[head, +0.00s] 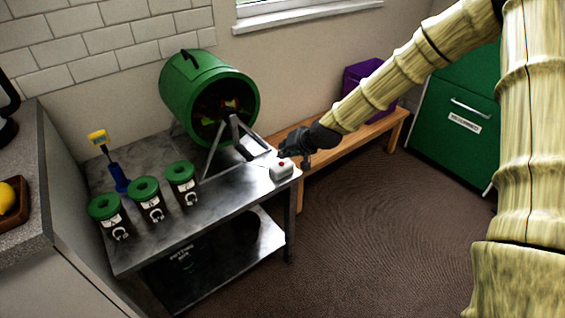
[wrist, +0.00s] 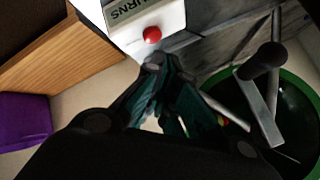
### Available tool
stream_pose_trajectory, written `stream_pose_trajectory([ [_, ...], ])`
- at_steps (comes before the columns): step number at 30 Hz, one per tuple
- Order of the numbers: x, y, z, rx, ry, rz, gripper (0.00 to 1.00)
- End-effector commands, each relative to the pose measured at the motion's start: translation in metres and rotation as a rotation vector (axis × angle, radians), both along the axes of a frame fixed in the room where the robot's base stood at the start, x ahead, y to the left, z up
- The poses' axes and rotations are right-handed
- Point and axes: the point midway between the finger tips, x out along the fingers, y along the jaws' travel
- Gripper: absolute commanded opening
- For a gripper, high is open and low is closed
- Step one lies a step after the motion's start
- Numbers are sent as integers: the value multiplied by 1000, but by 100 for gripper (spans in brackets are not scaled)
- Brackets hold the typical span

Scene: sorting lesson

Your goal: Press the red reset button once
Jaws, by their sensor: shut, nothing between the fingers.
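The red reset button (head: 281,164) sits on top of a small white box (head: 284,174) near the right end of the steel table. In the wrist view the red button (wrist: 152,34) is a round dome on the white box (wrist: 163,14), beside a label ending in "URNS". My gripper (head: 283,154) is at the box, just behind the button in the head view. In the wrist view my gripper's fingertips (wrist: 154,64) are together and empty, close below the button in the picture. A small gap shows between them and the button; contact cannot be confirmed.
A green drum (head: 190,92) on a metal stand is left of my gripper. Several dark canisters with green lids (head: 144,188) stand on the steel table (head: 215,213). A wooden bench (head: 350,146) holds a purple box (head: 362,72). The carpet in front is clear.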

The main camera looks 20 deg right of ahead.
Motion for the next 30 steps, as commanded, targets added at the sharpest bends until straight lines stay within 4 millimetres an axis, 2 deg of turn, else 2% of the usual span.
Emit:
stream_pose_trajectory([
  [30,-1,0,-8,0,0,0,0],
])
